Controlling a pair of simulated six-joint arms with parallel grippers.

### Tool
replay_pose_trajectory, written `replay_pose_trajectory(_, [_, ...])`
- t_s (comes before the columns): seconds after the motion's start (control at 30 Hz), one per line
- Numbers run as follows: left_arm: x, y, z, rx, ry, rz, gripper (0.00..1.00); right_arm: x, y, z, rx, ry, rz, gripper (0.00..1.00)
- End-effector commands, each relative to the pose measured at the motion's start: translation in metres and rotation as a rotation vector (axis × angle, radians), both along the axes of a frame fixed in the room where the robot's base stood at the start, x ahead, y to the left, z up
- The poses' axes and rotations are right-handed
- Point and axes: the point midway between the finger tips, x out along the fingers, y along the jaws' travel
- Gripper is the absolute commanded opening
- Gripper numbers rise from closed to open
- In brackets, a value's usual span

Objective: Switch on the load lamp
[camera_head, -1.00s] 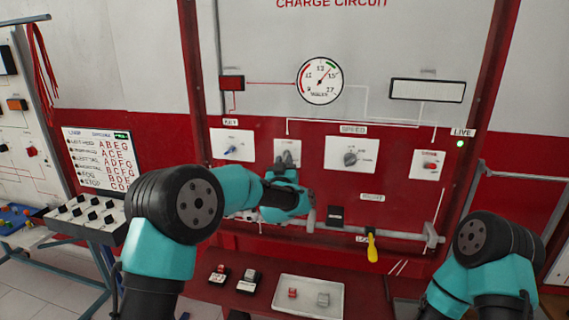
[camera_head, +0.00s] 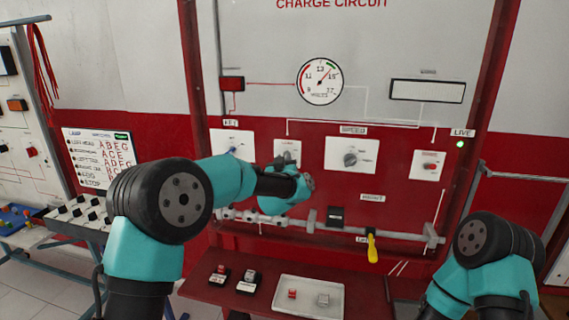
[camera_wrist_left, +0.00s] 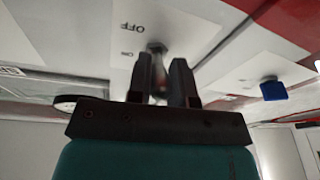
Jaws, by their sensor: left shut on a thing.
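A toggle switch stands on a white plate (camera_head: 279,147) in the panel's row of controls. In the left wrist view the plate (camera_wrist_left: 126,45) bears the words OFF and ON, upside down, with the lever (camera_wrist_left: 157,48) sticking out. My left gripper (camera_wrist_left: 163,65) has its two fingers around the lever, shut on it. In the head view my left gripper (camera_head: 287,158) is at this plate, and my forearm and wrist cover the area below it. My right arm shows at the lower right, but its gripper is out of view. I cannot make out a lit load lamp.
A blue key switch (camera_head: 232,150) is left of the toggle. A rotary knob (camera_head: 350,159) and a red switch (camera_head: 430,167) are to the right. The LIVE light (camera_head: 460,144) glows green. A tray (camera_head: 332,282) lies on the bench below.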

Motion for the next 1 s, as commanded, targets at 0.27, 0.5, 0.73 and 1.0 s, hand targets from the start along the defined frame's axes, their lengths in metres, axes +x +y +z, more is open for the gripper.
replay_pose_trajectory(0.27, [-0.001, 0.000, 0.006, 0.018, 0.125, 0.000, 0.00, 0.000, 0.000, 0.000, 0.000, 0.000, 0.000, 0.43])
replay_pose_trajectory(0.5, [-0.001, 0.000, 0.009, 0.031, 0.207, 0.000, 0.00, 0.000, 0.000, 0.000, 0.000, 0.000, 0.000, 0.43])
replay_pose_trajectory(0.73, [-0.001, 0.000, 0.012, 0.042, 0.276, 0.000, 0.00, 0.000, 0.000, 0.000, 0.000, 0.000, 0.000, 0.43])
replay_pose_trajectory(1.0, [-0.001, 0.000, 0.014, 0.053, 0.354, -0.001, 0.00, 0.000, 0.000, 0.000, 0.000, 0.000, 0.000, 0.43])
